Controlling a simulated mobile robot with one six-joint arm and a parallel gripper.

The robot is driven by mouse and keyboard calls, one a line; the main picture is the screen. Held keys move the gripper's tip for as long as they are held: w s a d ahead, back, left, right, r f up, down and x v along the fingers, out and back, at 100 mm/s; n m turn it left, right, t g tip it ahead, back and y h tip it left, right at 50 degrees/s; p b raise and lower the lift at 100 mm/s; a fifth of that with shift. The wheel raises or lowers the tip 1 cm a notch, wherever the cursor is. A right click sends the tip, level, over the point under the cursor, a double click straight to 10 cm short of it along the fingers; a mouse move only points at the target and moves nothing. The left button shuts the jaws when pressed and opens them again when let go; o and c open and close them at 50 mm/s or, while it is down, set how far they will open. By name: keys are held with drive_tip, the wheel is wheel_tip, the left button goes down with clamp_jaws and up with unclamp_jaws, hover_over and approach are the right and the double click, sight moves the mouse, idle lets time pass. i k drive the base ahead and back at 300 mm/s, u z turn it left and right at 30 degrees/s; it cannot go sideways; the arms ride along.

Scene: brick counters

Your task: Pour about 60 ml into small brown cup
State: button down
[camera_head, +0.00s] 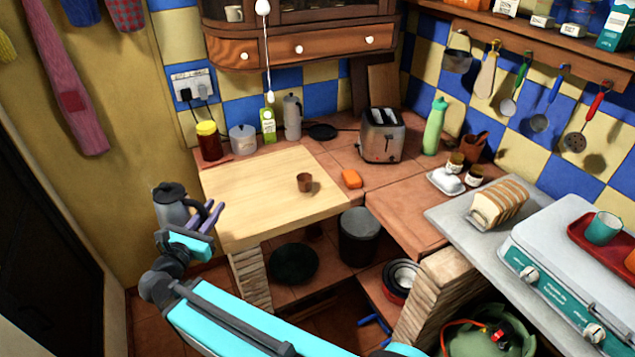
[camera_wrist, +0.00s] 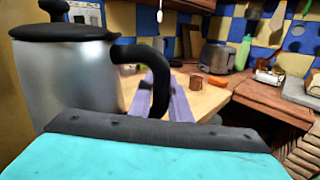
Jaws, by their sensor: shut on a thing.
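The small brown cup (camera_head: 304,182) stands upright on the light wooden board, near its right side. It also shows in the wrist view (camera_wrist: 195,81). My gripper (camera_head: 208,217) has purple fingers and is shut on the black handle of a grey pot with a dark lid (camera_head: 173,205). In the wrist view the pot (camera_wrist: 75,85) looks upright and fills the left side, with the fingers (camera_wrist: 165,95) at its handle. The pot is off the left front side of the board, apart from the cup. Its contents are hidden by the lid.
The wooden board (camera_head: 255,205) is mostly clear between pot and cup. An orange block (camera_head: 351,179) lies right of the cup. A brown jar (camera_head: 208,141), a canister (camera_head: 243,139) and a tall grey pot (camera_head: 292,117) stand along the back. A toaster (camera_head: 381,135) is behind right.

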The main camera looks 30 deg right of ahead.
sight(305, 185)
drive_tip(key=z, duration=0.05)
drive_tip(key=k, duration=0.9)
drive_tip(key=u, duration=1)
